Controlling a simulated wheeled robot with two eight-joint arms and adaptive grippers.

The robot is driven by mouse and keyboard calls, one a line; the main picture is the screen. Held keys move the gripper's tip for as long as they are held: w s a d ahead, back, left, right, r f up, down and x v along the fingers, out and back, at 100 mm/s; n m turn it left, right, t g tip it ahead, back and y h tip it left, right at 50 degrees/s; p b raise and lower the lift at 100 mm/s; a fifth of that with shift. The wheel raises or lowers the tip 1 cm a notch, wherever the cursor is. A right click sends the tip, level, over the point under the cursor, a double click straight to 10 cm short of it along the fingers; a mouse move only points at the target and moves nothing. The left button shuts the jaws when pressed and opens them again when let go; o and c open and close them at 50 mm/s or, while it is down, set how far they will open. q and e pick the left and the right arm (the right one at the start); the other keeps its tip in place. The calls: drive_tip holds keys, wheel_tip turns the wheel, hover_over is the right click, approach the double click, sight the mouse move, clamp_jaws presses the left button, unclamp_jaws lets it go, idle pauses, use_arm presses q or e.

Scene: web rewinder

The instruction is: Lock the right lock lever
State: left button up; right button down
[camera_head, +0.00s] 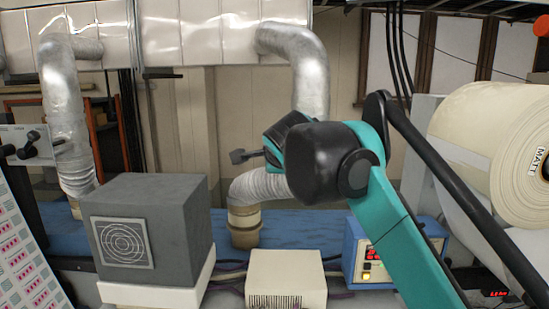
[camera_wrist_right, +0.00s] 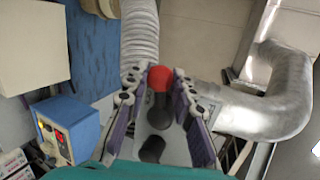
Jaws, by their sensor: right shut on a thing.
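The right lock lever, with a red ball knob and dark stem (camera_wrist_right: 159,84), stands between the fingers of my right gripper (camera_wrist_right: 158,97) in the right wrist view. The two fingers are closed in on either side of the knob and stem. In the head view my right gripper (camera_head: 287,133) is mostly hidden behind my own dark wrist, so its hold on the lever does not show there. A small dark block on a short stem (camera_head: 239,156) sticks out to its left; I cannot tell whether it belongs to the lever. My left gripper is not in view.
A silver duct (camera_head: 305,75) rises close behind my right wrist. A grey box (camera_head: 145,225), a beige box (camera_head: 286,278) and a blue control box (camera_head: 367,252) stand below. A large paper roll (camera_head: 480,140) is at right. Another dark lever (camera_head: 30,147) is at far left.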

drive_tip(key=shift+f, duration=0.1)
drive_tip(key=c, duration=1.3)
unclamp_jaws()
drive_tip(key=shift+s, duration=0.1)
drive_tip(key=shift+o, duration=0.2)
drive_tip(key=v, duration=1.2)
